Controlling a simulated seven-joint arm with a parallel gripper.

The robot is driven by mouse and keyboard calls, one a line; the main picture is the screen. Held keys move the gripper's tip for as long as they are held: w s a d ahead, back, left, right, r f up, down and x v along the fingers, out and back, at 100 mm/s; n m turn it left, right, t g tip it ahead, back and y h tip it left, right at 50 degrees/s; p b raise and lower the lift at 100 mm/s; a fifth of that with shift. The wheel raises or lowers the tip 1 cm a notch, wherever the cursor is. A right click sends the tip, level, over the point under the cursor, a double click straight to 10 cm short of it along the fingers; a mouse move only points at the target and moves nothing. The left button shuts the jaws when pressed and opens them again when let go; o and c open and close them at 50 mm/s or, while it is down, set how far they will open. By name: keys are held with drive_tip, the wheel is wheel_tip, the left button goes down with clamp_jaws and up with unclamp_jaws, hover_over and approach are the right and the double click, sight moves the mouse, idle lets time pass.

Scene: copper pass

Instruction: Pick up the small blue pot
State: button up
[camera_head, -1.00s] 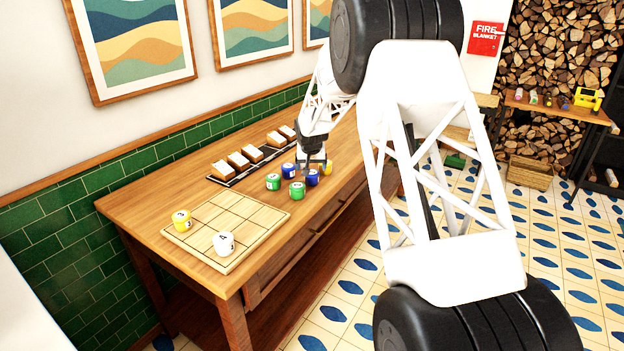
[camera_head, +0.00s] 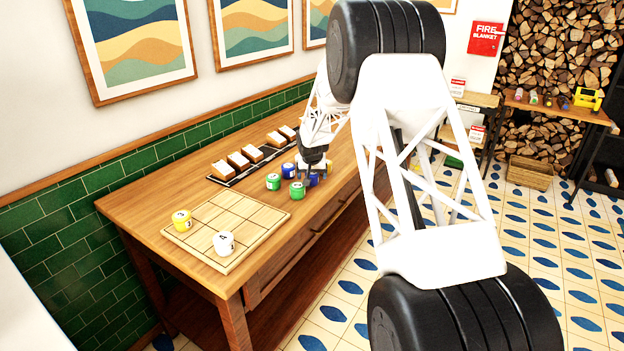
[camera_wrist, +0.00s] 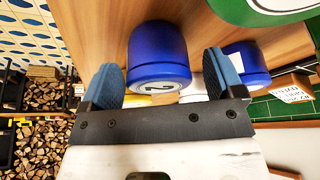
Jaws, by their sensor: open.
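My gripper (camera_head: 313,168) is over the cluster of small pots on the wooden table. Its two blue-padded fingers are apart in the wrist view (camera_wrist: 163,82). A small blue pot (camera_wrist: 158,52) with a dark mark on its white end lies between the fingers, and I see a gap on its left side. In the head view a blue pot (camera_head: 314,180) shows partly under the gripper. A second blue pot (camera_head: 288,170) stands to its left; in the wrist view another blue pot (camera_wrist: 246,66) is partly hidden behind the right finger.
Two green pots (camera_head: 297,190) (camera_head: 273,182) stand close by, toward the front. A wooden grid board (camera_head: 205,236) holds a yellow pot (camera_head: 182,220) and a white pot (camera_head: 224,243). A dark rack (camera_head: 222,180) with several bread-like blocks lies behind.

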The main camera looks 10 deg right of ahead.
drive_tip(key=shift+w+f, duration=0.25)
drive_tip(key=shift+f, duration=0.3)
drive_tip(key=c, duration=1.1)
drive_tip(key=shift+r, duration=0.1)
drive_tip(key=shift+r, duration=4.95)
